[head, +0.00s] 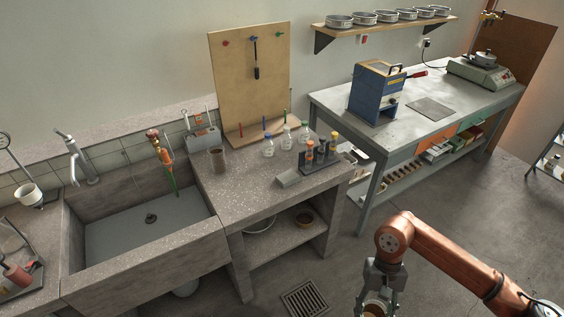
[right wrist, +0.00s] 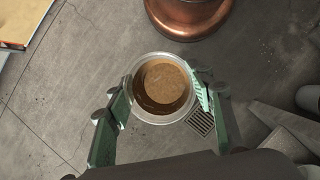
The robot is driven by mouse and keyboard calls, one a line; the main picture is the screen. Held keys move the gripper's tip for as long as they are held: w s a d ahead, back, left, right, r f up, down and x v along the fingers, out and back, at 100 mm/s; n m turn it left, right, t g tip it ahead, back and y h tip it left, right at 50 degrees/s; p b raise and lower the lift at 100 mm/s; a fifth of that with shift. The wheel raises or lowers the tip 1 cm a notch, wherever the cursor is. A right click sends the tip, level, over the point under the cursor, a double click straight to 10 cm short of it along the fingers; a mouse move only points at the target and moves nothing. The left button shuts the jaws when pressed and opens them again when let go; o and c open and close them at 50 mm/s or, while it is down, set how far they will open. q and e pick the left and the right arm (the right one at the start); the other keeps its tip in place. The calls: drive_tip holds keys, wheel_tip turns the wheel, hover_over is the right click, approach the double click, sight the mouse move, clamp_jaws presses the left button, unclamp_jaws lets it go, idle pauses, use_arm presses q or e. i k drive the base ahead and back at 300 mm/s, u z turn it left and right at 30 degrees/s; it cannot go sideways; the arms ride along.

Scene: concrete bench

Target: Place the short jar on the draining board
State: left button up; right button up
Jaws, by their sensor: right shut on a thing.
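The short jar (right wrist: 160,88) is round, with a clear rim and brown contents, and I look down into it in the right wrist view. My right gripper (right wrist: 163,92) is shut on it, with green fingers on both sides. In the head view the jar (head: 374,310) is cut by the bottom edge below the right gripper (head: 379,299), out over the floor in front of the bench. A dark tray-like rack, possibly the draining board (head: 36,273), lies at the far left beside the sink, with a reddish item on it. My left gripper is not in view.
The concrete sink (head: 150,240) lies between the rack and a counter (head: 235,185). A metal table (head: 330,97) stands behind at right. Open floor with a drain grate (head: 305,299) lies in front.

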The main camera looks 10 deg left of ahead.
sight(255, 186)
drive_tip(key=u, duration=0.55)
drive_tip(key=i, duration=0.55)
drive_tip(key=u, duration=0.5)
